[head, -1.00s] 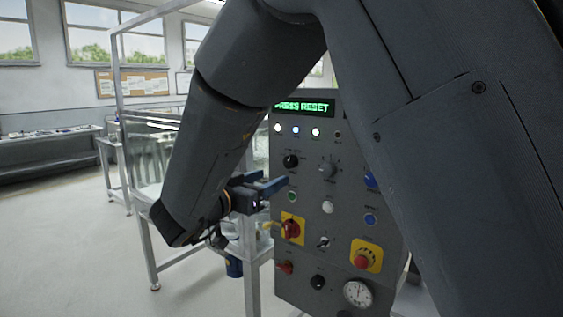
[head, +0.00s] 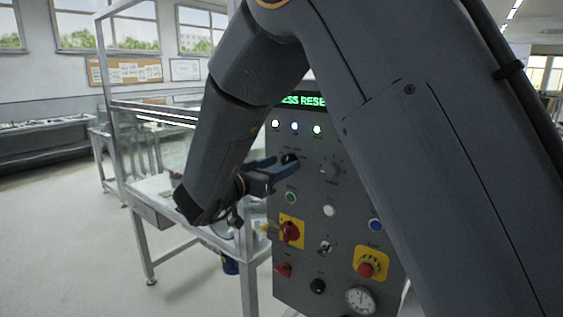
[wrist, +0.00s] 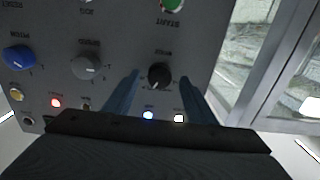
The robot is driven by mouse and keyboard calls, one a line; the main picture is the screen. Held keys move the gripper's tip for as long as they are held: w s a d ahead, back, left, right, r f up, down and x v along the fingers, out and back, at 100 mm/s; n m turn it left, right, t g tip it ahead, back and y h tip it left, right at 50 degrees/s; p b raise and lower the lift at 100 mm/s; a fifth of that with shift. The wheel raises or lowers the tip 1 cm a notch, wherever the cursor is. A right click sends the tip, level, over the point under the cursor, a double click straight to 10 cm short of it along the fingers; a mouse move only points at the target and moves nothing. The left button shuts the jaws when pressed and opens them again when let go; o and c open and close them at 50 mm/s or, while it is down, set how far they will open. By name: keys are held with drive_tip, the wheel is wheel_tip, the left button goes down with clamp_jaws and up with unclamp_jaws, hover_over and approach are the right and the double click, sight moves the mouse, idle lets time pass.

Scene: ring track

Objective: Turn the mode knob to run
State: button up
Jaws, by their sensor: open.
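The black mode knob (wrist: 158,76) sits on the grey control panel, between my two blue fingers in the wrist view. In the head view the mode knob (head: 290,157) is partly hidden by the fingers. My gripper (head: 287,163) is open in front of the panel. In the wrist view my gripper (wrist: 160,77) has one finger on each side of the knob; whether they touch it cannot be told. The knob's pointer direction is too small to read.
The grey panel (head: 290,270) also has a grey speed knob (wrist: 87,66), a blue knob (wrist: 19,59), a green start button (wrist: 171,4), a red-on-yellow switch (head: 290,232) and an emergency stop (head: 367,264). A framed glass enclosure (head: 104,60) stands left of the panel.

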drive_tip(key=shift+w+d, duration=0.2)
drive_tip(key=shift+w, duration=0.05)
drive_tip(key=c, duration=1)
drive_tip(key=shift+c, duration=0.2)
drive_tip(key=m+b, duration=0.3)
drive_tip(key=m, duration=0.2)
drive_tip(key=shift+m+b, duration=0.3)
drive_tip(key=shift+b, duration=0.05)
drive_tip(key=shift+m+b, duration=1.15)
drive_tip(key=shift+m, duration=0.45)
